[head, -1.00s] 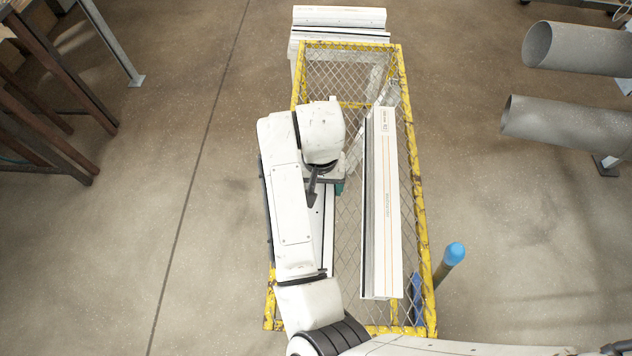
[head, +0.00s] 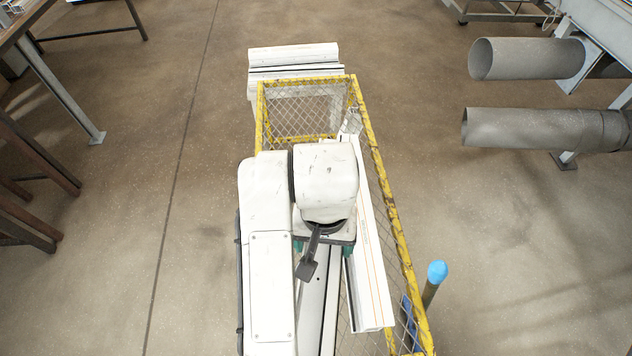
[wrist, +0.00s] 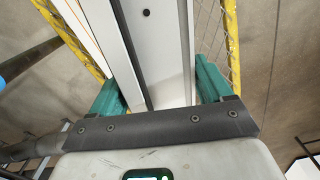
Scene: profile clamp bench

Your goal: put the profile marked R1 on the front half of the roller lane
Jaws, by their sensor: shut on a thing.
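My gripper (head: 324,246) is shut on a long white and grey profile (head: 313,300). In the wrist view the profile (wrist: 160,45) runs between the two teal fingers, with a dark groove along one side and a small dark hole. My gripper and forearm hide most of it in the head view, and no mark on it shows. I cannot make out the roller lane.
More white profiles (head: 293,55) lie crosswise beyond the cage's far end. Large grey tubes (head: 530,127) jut in from the right. A blue-capped post (head: 437,272) stands by the cage's right side. A brown-legged table is at the left. Open floor lies on both sides.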

